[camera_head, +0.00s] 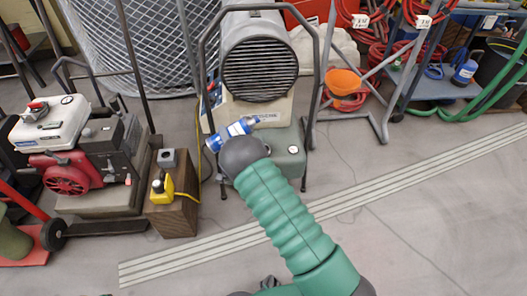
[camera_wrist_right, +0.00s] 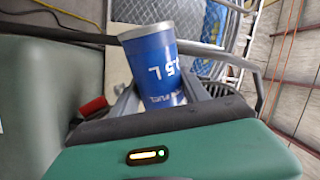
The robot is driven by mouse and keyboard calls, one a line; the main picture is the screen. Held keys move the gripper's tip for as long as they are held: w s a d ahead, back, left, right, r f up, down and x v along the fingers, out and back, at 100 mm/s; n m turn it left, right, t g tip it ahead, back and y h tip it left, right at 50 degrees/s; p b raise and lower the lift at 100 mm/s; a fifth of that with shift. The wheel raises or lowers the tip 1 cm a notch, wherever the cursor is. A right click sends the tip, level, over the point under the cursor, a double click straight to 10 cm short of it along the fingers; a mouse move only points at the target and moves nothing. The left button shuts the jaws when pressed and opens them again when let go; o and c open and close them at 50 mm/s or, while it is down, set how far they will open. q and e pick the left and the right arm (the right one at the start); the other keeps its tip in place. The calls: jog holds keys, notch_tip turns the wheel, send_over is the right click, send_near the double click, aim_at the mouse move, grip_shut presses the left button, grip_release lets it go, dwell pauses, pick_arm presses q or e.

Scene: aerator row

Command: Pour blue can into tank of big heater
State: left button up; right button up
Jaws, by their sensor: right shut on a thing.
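The blue can (camera_head: 229,134) is held tilted, nearly lying on its side, in front of the big heater (camera_head: 259,62). Its right end is at the top edge of the heater's grey-green tank (camera_head: 289,158); I cannot tell whether it touches or whether anything flows. My right gripper (camera_wrist_right: 163,98) is shut on the blue can, which also shows in the right wrist view (camera_wrist_right: 154,68) with "5 L" and "FUEL" lettering. In the head view my green right arm and its dark round joint hide the fingers and part of the tank. My left gripper is not in view.
A red and white engine machine (camera_head: 68,150) stands at left, beside a wooden block with a yellow item (camera_head: 166,188). The front floor is clear.

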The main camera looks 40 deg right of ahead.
jog(key=shift+a+f+m, duration=0.1)
jog(key=shift+f+m, duration=0.1)
jog(key=shift+m, duration=0.2)
jog(key=shift+r, duration=0.3)
jog(key=shift+w+a+r+m+p, duration=0.15)
jog(key=shift+m+p, duration=0.3)
jog(key=shift+m, duration=0.55)
jog(key=shift+r+m, duration=0.3)
jog(key=shift+m, duration=0.3)
jog(key=shift+r+m+p, duration=0.25)
jog(key=shift+m+p, duration=0.15)
jog(key=shift+m, duration=0.4)
jog(key=shift+a, duration=0.5)
jog(key=shift+w+a+r+m, duration=0.1)
jog(key=shift+w+a+m, duration=0.2)
jog(key=shift+a, duration=0.4)
dwell(0.5)
jog(key=shift+s+r+m, duration=0.1)
jog(key=shift+r+m, duration=0.15)
jog(key=shift+m, duration=0.35)
dwell(1.4)
jog(key=shift+d+r+m+p, duration=0.2)
jog(key=shift+d+m+p, duration=0.3)
jog(key=shift+m, duration=0.3)
dwell(0.4)
